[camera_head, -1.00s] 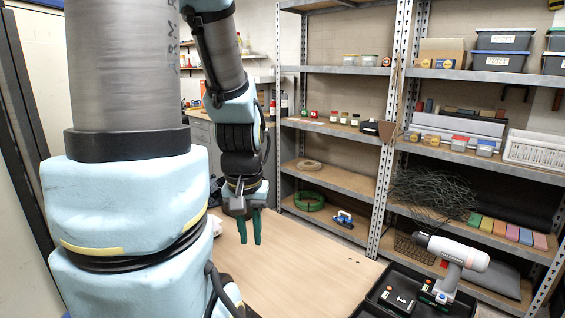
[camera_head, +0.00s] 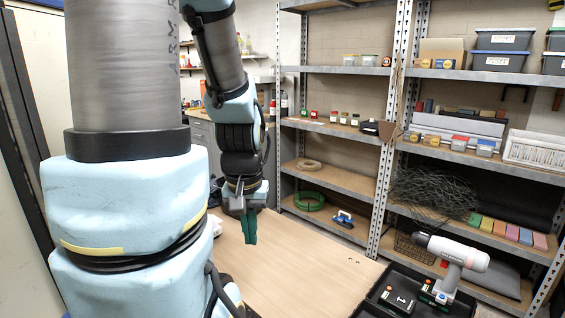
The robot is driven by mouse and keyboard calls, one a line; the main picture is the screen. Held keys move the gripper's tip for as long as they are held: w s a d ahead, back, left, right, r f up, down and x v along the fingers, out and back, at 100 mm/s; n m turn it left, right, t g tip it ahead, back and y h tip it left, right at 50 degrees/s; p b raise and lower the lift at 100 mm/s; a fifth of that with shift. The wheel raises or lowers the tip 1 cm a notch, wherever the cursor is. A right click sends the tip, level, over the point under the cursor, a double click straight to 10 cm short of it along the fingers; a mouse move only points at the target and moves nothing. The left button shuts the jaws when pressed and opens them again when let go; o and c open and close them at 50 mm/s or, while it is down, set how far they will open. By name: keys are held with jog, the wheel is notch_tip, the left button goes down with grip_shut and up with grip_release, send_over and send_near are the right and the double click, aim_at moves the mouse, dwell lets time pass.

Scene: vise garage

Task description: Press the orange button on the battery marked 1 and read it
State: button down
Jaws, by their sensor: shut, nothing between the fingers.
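My gripper (camera_head: 250,240) hangs pointing down over the wooden tabletop, its dark green fingers together and empty. At the lower right a black tray (camera_head: 367,304) holds a black battery (camera_head: 401,301) with a white mark that looks like a 1 and small orange spots on top. A white and grey drill (camera_head: 455,262) stands upright beside it in the tray. My gripper is well to the left of the battery and apart from it. The tray's near part is cut off by the picture's bottom edge.
The wooden tabletop (camera_head: 300,270) is mostly clear between my gripper and the tray. Metal shelves (camera_head: 335,128) stand behind it, with jars, boxes, a wire tangle (camera_head: 430,192) and a green coil (camera_head: 309,200).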

dwell(0.4)
jog(key=n+t+h+b, duration=0.4)
jog(key=t+h+b, duration=0.15)
jog(key=b, duration=1.35)
send_over(389, 292)
notch_tip(389, 292, down, 16)
jog(key=shift+t+y, duration=0.35)
jog(key=shift+y, duration=0.1)
jog(key=shift+f, duration=0.1)
notch_tip(389, 292, down, 9)
jog(key=b, duration=0.9)
jog(key=shift+f+b, duration=0.25)
jog(key=shift+b, duration=0.15)
